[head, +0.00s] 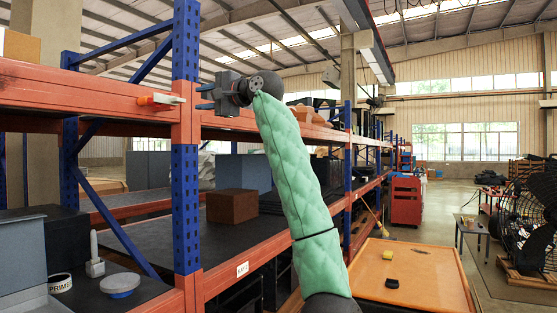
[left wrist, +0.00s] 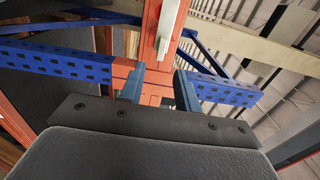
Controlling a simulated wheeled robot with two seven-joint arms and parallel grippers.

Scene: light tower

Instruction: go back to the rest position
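My left gripper (head: 205,97) is raised at the height of the upper orange shelf beam, with its fingers pointing left toward the blue rack post. In the left wrist view its two blue-grey fingers (left wrist: 159,88) stand apart with nothing between them; the orange rack shows behind the gap. A small white and orange device (head: 160,99) sits on the beam just left of the post, apart from the fingers. What seems to be the same device, with a white bar (left wrist: 166,28), shows beyond the fingers in the left wrist view. My right gripper is not in view.
The blue rack post (head: 186,140) and orange upper beam (head: 80,93) stand close to my left arm. A brown box (head: 232,206) sits on the lower shelf. An orange-topped table (head: 440,275) stands at the lower right. Open floor and a large black fan (head: 530,215) lie farther right.

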